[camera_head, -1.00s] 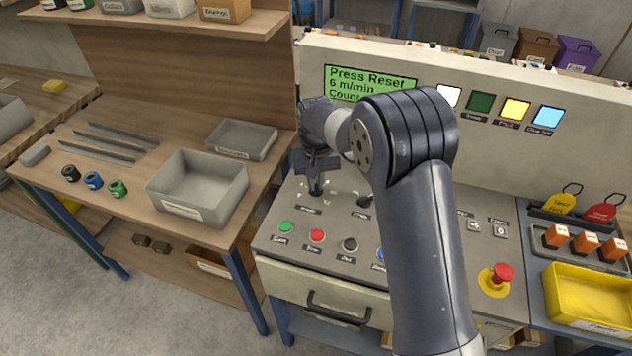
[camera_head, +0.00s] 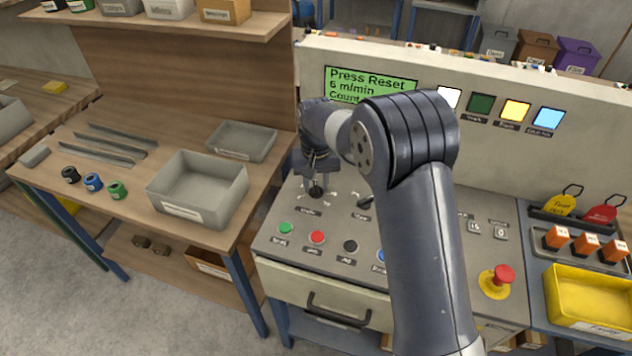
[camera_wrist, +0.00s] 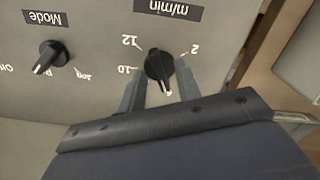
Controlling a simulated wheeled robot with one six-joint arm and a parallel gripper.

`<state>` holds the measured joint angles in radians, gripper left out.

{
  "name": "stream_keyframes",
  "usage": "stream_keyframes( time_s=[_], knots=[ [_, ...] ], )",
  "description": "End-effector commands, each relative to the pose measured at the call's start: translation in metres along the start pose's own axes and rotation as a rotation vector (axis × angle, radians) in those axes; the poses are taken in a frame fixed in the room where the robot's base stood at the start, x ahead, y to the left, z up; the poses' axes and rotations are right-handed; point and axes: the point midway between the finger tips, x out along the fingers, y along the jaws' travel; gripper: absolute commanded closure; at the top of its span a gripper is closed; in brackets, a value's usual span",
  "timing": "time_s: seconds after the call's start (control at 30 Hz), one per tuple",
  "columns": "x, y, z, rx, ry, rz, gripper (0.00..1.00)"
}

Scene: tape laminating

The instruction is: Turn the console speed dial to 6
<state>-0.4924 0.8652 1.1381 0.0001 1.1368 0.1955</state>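The black speed dial (camera_head: 316,192) stands on the console's front left, under my gripper. In the wrist view the dial (camera_wrist: 158,66) sits by the "m/min" label, with 2, 10 and 12 readable around it. Its white pointer mark points toward the bottom of that view, toward my gripper. My gripper (camera_wrist: 159,82) is open, its fingers apart on either side of the dial; I cannot tell whether they touch it. In the head view my gripper (camera_head: 317,174) is just above the dial. The green display (camera_head: 368,84) reads "Press Reset", "6 m/min" and a partly hidden count line.
The black mode dial (camera_wrist: 50,57) is beside the speed dial. Green (camera_head: 286,227), red (camera_head: 317,237) and black (camera_head: 350,245) buttons line the console front. A red emergency stop (camera_head: 503,273) is at right. My arm hides the console's middle.

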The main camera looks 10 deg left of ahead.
Motion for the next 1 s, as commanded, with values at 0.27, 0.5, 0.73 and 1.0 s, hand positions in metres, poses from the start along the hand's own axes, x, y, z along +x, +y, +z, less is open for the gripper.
stream_keyframes(
  time_s=[0.27, 0.5, 0.73, 1.0],
  knots=[
    [-0.004, 0.000, 0.000, 0.000, 0.000, 0.000, 0.68],
    [-0.043, 0.000, -0.001, 0.000, 0.004, -0.001, 0.68],
    [-0.087, 0.000, -0.001, 0.000, 0.002, 0.000, 0.68],
    [-0.108, 0.000, 0.000, 0.000, 0.000, 0.000, 0.68]
  ],
)
